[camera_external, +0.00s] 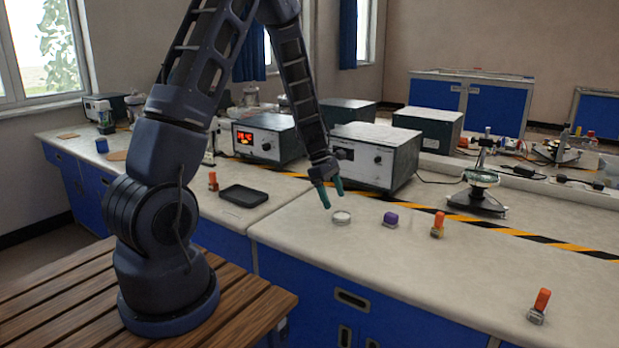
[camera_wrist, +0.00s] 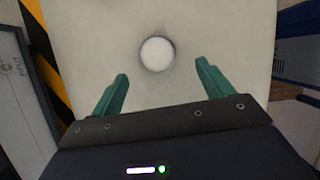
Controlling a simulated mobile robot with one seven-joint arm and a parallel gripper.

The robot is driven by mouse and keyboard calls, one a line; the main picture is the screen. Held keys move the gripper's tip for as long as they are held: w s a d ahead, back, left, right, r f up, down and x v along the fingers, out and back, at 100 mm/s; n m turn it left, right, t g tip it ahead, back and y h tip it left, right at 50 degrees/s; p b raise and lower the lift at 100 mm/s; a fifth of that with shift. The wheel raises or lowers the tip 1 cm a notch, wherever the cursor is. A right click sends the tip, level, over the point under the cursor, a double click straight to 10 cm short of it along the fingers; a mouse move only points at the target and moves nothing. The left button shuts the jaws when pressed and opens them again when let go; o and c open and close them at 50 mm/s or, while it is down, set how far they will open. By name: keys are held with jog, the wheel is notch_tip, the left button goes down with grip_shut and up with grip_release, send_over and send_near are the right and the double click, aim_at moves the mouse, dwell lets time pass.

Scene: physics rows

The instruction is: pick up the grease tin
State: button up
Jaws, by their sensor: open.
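A small, low, round tin with a pale top (camera_external: 341,217), which looks like the grease tin, lies on the light bench top near its front edge. In the wrist view the tin (camera_wrist: 157,54) shows as a white disc, centred a little beyond the fingertips. My gripper (camera_external: 332,193) is above the tin and slightly to its left, with green fingers pointing down. In the wrist view my gripper (camera_wrist: 162,70) has its fingers wide apart with nothing between them. The tin is not touched.
A purple-topped item (camera_external: 390,219) and an orange-topped item (camera_external: 438,224) stand right of the tin. Another orange-topped item (camera_external: 539,306) is near the front right. A black tray (camera_external: 244,196) lies to the left. A grey instrument box (camera_external: 376,157) stands close behind my gripper.

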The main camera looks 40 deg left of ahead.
aim_at(342, 217)
jog(key=shift+w+x, duration=0.1)
jog(key=shift+x, duration=1.4)
jog(key=shift+w+x, duration=0.15)
jog(key=shift+x, duration=1.35)
jog(key=shift+d+r, duration=0.1)
jog(key=shift+d, duration=0.05)
jog(key=c, duration=1.1)
jog(key=shift+c, duration=0.2)
